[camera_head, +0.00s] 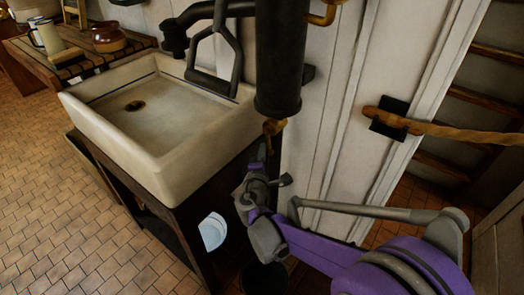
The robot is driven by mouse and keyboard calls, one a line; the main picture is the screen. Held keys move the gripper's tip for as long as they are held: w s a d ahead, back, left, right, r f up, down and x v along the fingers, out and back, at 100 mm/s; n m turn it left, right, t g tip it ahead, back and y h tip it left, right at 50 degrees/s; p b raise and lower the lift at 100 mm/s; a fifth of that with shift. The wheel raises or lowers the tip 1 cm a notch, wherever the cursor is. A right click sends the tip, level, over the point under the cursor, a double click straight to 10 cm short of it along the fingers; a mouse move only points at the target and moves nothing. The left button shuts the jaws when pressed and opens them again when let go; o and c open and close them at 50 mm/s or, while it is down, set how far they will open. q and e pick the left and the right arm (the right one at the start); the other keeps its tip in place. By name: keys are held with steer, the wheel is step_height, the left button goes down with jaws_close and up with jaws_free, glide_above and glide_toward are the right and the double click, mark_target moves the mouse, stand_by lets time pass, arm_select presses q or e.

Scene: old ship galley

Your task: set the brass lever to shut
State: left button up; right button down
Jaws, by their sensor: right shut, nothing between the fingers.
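A brass fitting (273,127), apparently the tap with the lever, hangs under a dark upright cylinder (279,60) to the right of the sink. It is small and partly hidden, so I cannot tell its lever's setting. My right gripper (262,152) is just below and left of the fitting, its fingers pointing up towards it. The gripper is shut and empty. I cannot tell whether it touches the fitting. My left gripper is not in view.
A pale sink (80,108) on a dark stand is to the left, with a black pump (175,38) at its back. A dark bucket (264,279) stands below the cylinder. A rope (460,132) crosses a stairway at right. Tiled floor (60,210) at left is clear.

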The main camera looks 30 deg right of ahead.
mark_target(273, 152)
steer(key=shift+s+d+r+n+g+p, duration=0.1)
steer(key=shift+s+d+n+g+p, duration=0.05)
steer(key=shift+s+n+g+p, duration=0.3)
steer(key=shift+s+d+r+n+g+p, duration=0.2)
steer(key=shift+s+n+g+p, duration=0.2)
steer(key=shift+n, duration=0.2)
steer(key=shift+s+d+r+n+g+p, duration=0.15)
steer(key=shift+s+n+g+p, duration=0.1)
steer(key=shift+n+p, duration=0.25)
steer(key=shift+s+d+r+n+g+p, duration=0.15)
steer(key=shift+s+r+n+g+p, duration=0.2)
steer(key=shift+n+g, duration=0.2)
steer(key=shift+s+d+r+n+g+p, duration=0.1)
steer(key=shift+s+r+n+g+p, duration=0.1)
steer(key=shift+s+n+g+p, duration=0.3)
steer(key=r+n+g+p, duration=0.1)
steer(key=s+r+n+g, duration=0.1)
steer(key=r+n+g+p, duration=0.1)
steer(key=n+g, duration=0.1)
steer(key=shift+s+d+r+h+p, duration=0.2)
steer(key=shift+d+h+p, duration=0.1)
steer(key=shift+d+p, duration=0.1)
